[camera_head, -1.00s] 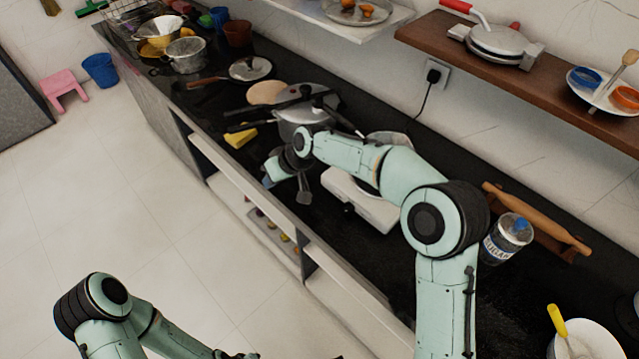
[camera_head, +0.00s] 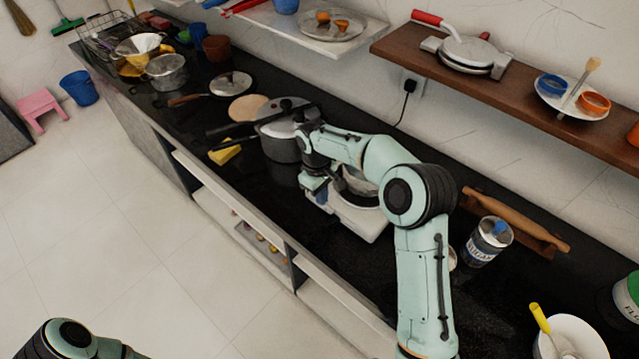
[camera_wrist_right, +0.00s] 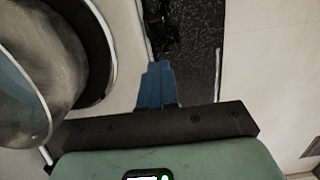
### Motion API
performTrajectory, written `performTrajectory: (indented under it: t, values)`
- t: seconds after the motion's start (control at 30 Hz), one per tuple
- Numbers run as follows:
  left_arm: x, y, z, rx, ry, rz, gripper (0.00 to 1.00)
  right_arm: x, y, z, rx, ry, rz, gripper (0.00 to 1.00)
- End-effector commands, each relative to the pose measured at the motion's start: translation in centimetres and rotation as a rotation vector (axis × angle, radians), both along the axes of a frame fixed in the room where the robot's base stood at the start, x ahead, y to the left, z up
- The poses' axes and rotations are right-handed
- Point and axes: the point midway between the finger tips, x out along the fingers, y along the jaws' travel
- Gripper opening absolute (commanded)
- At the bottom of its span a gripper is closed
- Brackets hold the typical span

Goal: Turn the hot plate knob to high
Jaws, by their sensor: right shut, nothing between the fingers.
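The white hot plate (camera_head: 362,222) stands on the black counter, partly hidden by my right arm. A metal pot (camera_head: 357,182) sits on it. In the right wrist view, the hot plate's white body (camera_wrist_right: 125,30) and dark ring (camera_wrist_right: 98,35) show at the left with the pot (camera_wrist_right: 40,65). A dark shape (camera_wrist_right: 160,25) lies by its edge, just beyond my fingertips; it may be the knob, but I cannot tell its setting. My right gripper (camera_head: 319,192) is shut and empty at the hot plate's front left. Its blue fingers show in the wrist view (camera_wrist_right: 157,85). My left gripper is out of view.
A pressure cooker (camera_head: 284,135) stands just left of the hot plate, with a yellow sponge (camera_head: 225,152) nearby. A wooden shelf (camera_head: 560,102) hangs above. The counter's front edge is close.

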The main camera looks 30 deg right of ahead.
Motion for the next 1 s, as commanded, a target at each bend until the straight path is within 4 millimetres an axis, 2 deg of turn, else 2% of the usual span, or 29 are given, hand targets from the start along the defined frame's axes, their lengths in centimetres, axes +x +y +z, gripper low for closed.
performTrajectory:
  t: [0.07,0.2,0.4,0.83,1.0]
  values:
    - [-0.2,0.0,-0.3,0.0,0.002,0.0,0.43,-0.4,-0.1,-1.6,0.0,0.002,0.0,0.0]
    - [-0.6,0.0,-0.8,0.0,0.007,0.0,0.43,-2.1,-0.9,-2.5,0.001,-0.001,-0.001,0.0]
    - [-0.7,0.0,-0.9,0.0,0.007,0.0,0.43,-3.0,-1.2,-3.2,0.001,-0.003,0.0,0.0]
    - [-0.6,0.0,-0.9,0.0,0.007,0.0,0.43,-3.0,-1.3,-3.2,0.002,-0.005,0.0,0.0]
    - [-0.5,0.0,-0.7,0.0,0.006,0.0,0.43,-2.3,-1.3,-3.3,0.011,-0.021,-0.001,0.0]
